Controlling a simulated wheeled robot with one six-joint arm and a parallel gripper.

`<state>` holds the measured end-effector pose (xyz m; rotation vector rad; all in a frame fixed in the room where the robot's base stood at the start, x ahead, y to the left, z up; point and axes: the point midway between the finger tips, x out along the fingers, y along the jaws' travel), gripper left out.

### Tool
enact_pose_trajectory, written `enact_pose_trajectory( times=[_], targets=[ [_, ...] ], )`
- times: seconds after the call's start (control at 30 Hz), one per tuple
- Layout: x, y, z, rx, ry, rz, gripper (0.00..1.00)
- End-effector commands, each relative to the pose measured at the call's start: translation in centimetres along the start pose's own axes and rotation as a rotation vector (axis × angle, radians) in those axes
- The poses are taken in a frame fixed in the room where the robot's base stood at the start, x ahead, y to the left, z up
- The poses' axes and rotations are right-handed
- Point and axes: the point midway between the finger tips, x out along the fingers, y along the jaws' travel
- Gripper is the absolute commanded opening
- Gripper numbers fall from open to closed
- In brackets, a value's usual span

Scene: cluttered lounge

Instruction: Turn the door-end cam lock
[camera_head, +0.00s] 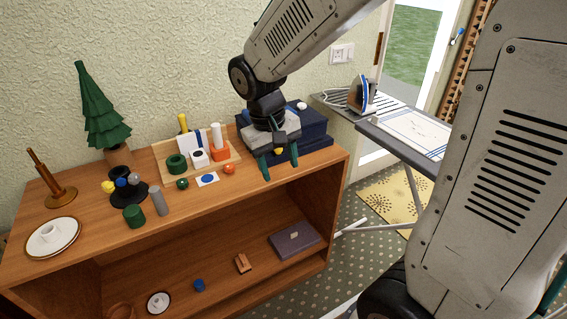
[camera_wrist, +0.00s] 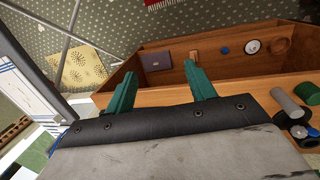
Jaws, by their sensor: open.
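A dark blue box (camera_head: 312,130) sits at the right, door-side end of the wooden sideboard, partly hidden behind my gripper. A small white knob-like piece (camera_head: 302,106) shows on its top. A small yellow piece (camera_head: 278,151) shows low at its front, between my fingers in the picture; I cannot tell whether either piece is a cam lock. My gripper (camera_head: 278,163) is open, with green fingers pointing down near the box's front and the sideboard's front edge. In the wrist view my gripper (camera_wrist: 160,70) has nothing between its fingers, and the box is not visible there.
On the sideboard top (camera_head: 225,205) stand a wooden tray (camera_head: 230,166) of coloured pieces, a small green tree (camera_head: 100,112), a white plate (camera_head: 40,243) and cylinders. The lower shelf holds a purple-grey box (camera_head: 293,240). An ironing board (camera_head: 400,140) stands at right, by the door.

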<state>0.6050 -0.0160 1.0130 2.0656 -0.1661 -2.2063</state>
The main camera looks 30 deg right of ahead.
Motion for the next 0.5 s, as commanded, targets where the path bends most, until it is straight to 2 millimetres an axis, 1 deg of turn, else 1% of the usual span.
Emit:
enact_pose_trajectory(
  times=[0.1,0.2,0.5],
  targets=[
    [-0.5,0.2,1.1,-0.008,-0.004,-0.008,0.55],
    [-0.7,0.3,1.7,-0.012,-0.009,-0.012,0.55],
    [-0.8,0.3,1.9,-0.015,-0.011,-0.013,0.55]
  ],
)
